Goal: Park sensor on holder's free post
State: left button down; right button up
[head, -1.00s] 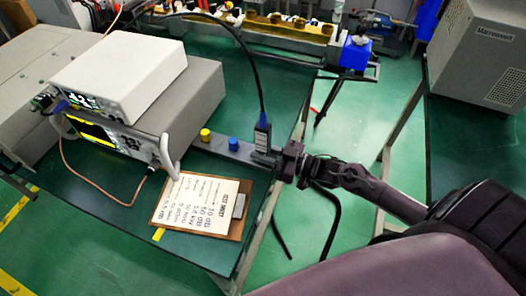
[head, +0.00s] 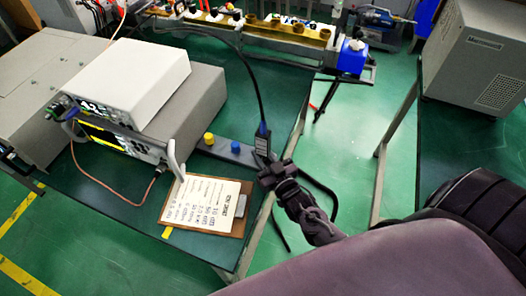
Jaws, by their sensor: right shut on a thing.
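The sensor (head: 262,146) is a small dark upright block with a blue band near its top. A black cable (head: 249,75) arches from it back to the instruments. My right gripper (head: 266,165) is shut on its lower part and hides its bottom end. The sensor stands right of the blue post, by the holder's right end. I cannot tell whether it touches the holder or a post there. My left gripper is not in view.
A clipboard sheet (head: 205,205) lies in front of the holder. Two stacked instruments (head: 130,75) stand at left, with a grey probe or handle close to the clipboard. The bench's right edge runs just beside my gripper, with open floor beyond.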

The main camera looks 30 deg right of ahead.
jog(key=shift+m+h, duration=1.5)
jog(key=shift+h, duration=0.9)
jog(key=o, duration=0.9)
jog(key=shift+o, duration=0.2)
jog(key=shift+s, duration=0.1)
jog(key=shift+s+a+f, duration=0.1)
jog(key=shift+s, duration=0.2)
jog(key=b+v, duration=0.1)
jog(key=v, duration=0.6)
jog(key=shift+a+r, duration=0.1)
jog(key=shift+r, duration=0.15)
